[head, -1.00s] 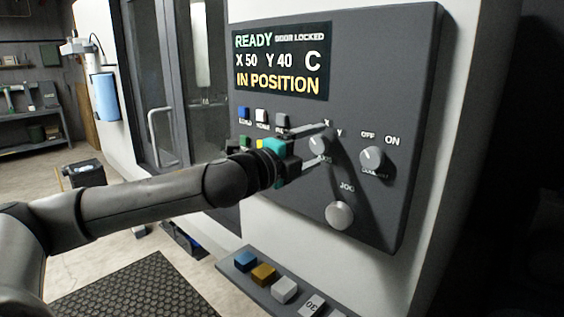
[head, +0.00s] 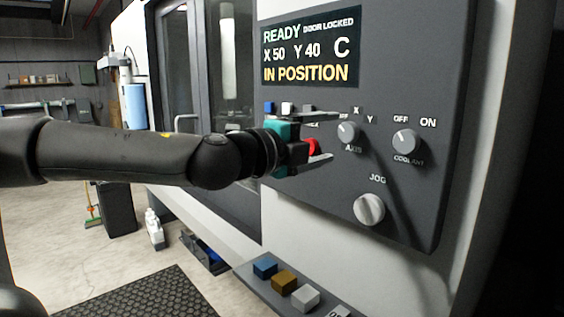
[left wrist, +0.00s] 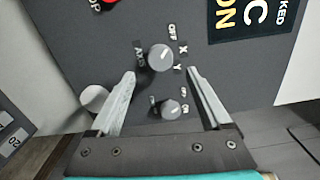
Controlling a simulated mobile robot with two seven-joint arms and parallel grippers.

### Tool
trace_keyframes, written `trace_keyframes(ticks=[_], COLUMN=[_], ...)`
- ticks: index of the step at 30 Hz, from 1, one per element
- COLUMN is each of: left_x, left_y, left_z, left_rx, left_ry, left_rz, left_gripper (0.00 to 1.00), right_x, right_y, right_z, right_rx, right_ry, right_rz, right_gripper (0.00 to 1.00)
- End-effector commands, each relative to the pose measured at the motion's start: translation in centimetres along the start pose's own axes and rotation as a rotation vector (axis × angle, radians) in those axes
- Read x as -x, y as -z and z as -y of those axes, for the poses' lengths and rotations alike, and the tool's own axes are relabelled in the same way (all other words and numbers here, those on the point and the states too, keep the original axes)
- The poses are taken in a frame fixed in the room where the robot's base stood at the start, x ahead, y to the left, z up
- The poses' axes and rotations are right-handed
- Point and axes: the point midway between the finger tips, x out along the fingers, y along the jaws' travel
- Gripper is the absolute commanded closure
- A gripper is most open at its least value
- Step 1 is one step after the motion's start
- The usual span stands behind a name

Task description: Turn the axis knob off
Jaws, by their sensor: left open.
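The axis knob (head: 348,133) is a round grey knob on the dark control panel (head: 410,70). Its pale mark leans to the upper left in the head view, toward the OFF side of its labels. In the left wrist view the axis knob (left wrist: 160,57) shows just past the fingertips, roughly centred between them. My left gripper (head: 333,137) is open and empty, with its fingers left of the knob in the head view and apart from it. The upper finger partly hides the knob's OFF label. My right gripper is not in view.
The coolant knob (head: 406,142) is right of the axis knob, and the jog knob (head: 369,209) is below. A red button (head: 312,147) shows behind my fingers. The display (head: 310,50) reads IN POSITION. Below, a ledge holds coloured blocks (head: 284,283).

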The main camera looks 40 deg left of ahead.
Motion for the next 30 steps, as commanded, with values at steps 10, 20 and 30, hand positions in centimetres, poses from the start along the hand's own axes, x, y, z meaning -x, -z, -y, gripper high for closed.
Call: trace_keyframes(ticks=[10, 20, 30], left_x=[3.0, 6.7, 9.4], left_y=[0.0, -0.1, -0.1], left_z=[0.1, 0.1, 0.1], left_rx=[-0.003, -0.001, 0.001], left_ry=[0.004, 0.004, 0.001], left_rz=[0.001, 0.004, 0.002], left_gripper=[0.19, 0.19, 0.19], right_x=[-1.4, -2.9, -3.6], right_y=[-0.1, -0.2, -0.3], right_z=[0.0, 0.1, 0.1], right_rx=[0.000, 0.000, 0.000], right_ry=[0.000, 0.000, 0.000], right_rz=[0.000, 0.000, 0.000], right_gripper=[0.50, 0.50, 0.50])
